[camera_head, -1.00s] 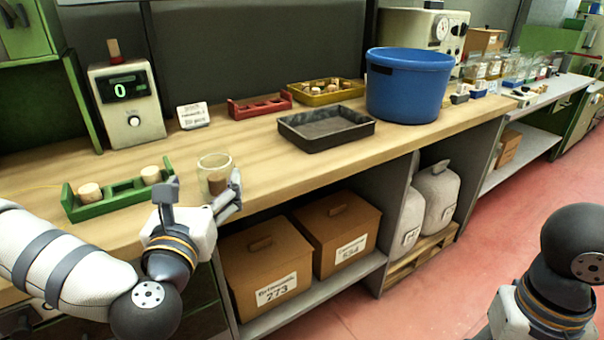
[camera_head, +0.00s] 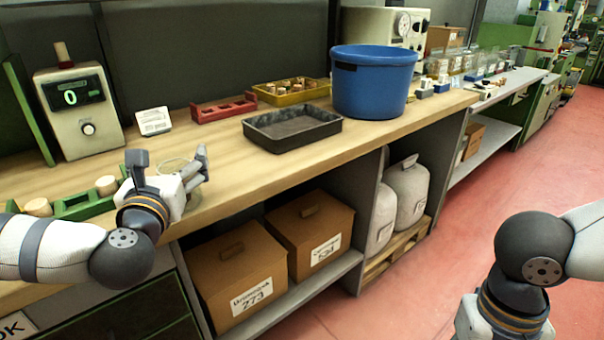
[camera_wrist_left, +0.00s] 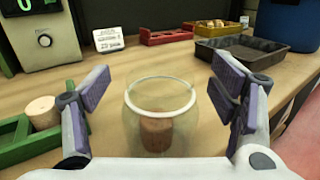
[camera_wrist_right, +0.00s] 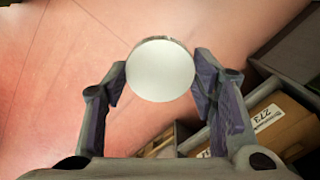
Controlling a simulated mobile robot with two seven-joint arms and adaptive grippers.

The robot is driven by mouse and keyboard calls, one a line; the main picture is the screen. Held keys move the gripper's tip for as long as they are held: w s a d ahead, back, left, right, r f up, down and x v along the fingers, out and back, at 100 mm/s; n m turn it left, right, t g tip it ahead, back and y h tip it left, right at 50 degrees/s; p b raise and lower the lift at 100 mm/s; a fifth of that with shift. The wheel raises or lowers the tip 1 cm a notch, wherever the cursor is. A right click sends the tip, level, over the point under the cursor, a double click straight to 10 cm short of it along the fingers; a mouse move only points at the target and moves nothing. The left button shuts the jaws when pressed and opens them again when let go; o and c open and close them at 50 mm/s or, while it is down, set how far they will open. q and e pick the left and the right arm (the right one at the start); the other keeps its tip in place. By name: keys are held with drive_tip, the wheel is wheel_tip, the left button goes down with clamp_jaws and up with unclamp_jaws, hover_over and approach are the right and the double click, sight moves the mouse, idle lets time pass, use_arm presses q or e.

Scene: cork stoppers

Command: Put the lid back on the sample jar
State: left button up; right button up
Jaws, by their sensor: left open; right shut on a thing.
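The sample jar (camera_wrist_left: 160,92) is clear glass, open at the top, and stands upright on the wooden bench with a brown cork stopper (camera_wrist_left: 156,132) inside. In the head view my left gripper mostly hides it, leaving part of its rim (camera_head: 172,163). My left gripper (camera_wrist_left: 160,90) is open, its fingers on either side of the jar with gaps visible. My right gripper (camera_wrist_right: 158,75) is shut on a round, pale, shiny disc, seemingly the lid (camera_wrist_right: 161,71), held over the red floor away from the bench. Its fingers are out of the head view.
A green rack (camera_head: 75,209) with corks lies left of the jar. A black tray (camera_head: 290,140), red rack (camera_head: 222,112), yellow tray (camera_head: 290,98) and blue tub (camera_head: 372,112) stand farther along the bench. Cardboard boxes (camera_head: 238,278) sit on the shelf below.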

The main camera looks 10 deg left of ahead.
use_arm(q)
drive_tip(key=shift+w+a+f, duration=0.1)
drive_tip(key=shift+w+f, duration=0.05)
drive_tip(key=shift+w, duration=0.2)
use_arm(e)
drive_tip(key=shift+f, duration=0.1)
use_arm(q)
drive_tip(key=shift+c, duration=0.4)
clamp_jaws()
